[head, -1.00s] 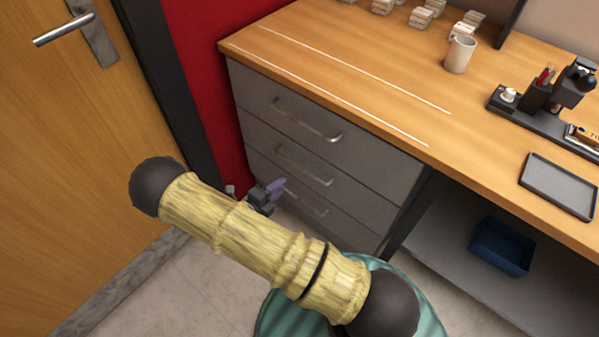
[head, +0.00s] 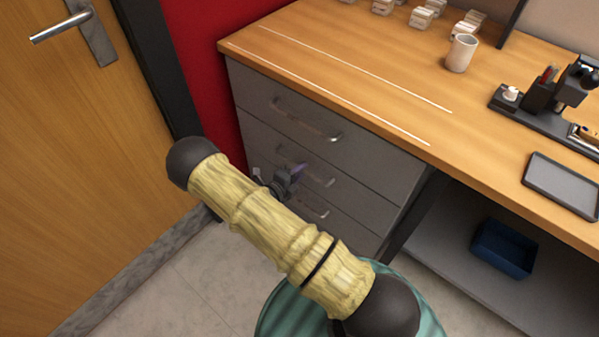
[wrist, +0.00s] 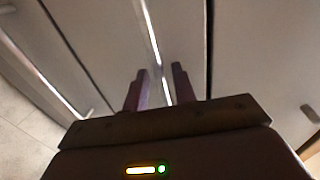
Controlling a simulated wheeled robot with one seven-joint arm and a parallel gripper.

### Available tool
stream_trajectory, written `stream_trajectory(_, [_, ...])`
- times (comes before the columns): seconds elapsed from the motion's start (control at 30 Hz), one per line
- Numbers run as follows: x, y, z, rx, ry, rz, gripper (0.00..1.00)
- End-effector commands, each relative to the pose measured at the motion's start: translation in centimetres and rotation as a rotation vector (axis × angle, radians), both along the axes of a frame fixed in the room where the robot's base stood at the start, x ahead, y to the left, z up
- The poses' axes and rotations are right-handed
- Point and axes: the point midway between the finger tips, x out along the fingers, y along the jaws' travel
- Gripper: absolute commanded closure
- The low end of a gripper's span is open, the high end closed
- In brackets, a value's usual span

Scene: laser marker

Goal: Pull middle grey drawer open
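The grey drawer unit has three stacked drawers, all looking closed. The middle drawer's metal handle (head: 322,179) is partly hidden behind my gripper (head: 294,172), which is at the front of that drawer. In the wrist view, my gripper (wrist: 159,82) has two dark purple fingers spread apart. The middle drawer's handle (wrist: 153,40) runs down the picture into the gap between them, with room visible on both sides. Whether a finger touches the drawer front cannot be told.
The top drawer handle (head: 305,122) is above and the bottom drawer handle (head: 312,208) below. The wooden desk top (head: 350,60) overhangs the drawers, with a white mug (head: 461,53) on it. A wooden door (head: 80,170) is at left. A blue bin (head: 503,248) sits on the lower shelf.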

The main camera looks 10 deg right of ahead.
Motion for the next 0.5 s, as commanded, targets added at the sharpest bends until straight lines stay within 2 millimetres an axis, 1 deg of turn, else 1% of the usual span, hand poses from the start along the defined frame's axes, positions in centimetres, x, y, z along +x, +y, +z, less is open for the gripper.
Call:
stream_trajectory(0.03, [0.00, 0.02, 0.00, 0.000, 0.000, 0.000, 0.84])
stream_trajectory(0.07, [0.00, 0.02, 0.01, 0.000, 0.000, 0.000, 0.90])
stream_trajectory(0.1, [0.00, 0.02, 0.01, 0.000, 0.000, 0.000, 0.98])
stream_trajectory(0.13, [-0.01, 0.03, 0.02, 0.000, 0.000, 0.000, 1.00])
stream_trajectory(0.37, [-0.03, 0.08, 0.00, 0.000, 0.000, 0.000, 1.00])
stream_trajectory(0.5, [-0.26, 0.43, 0.03, 0.000, 0.001, 0.002, 1.00])
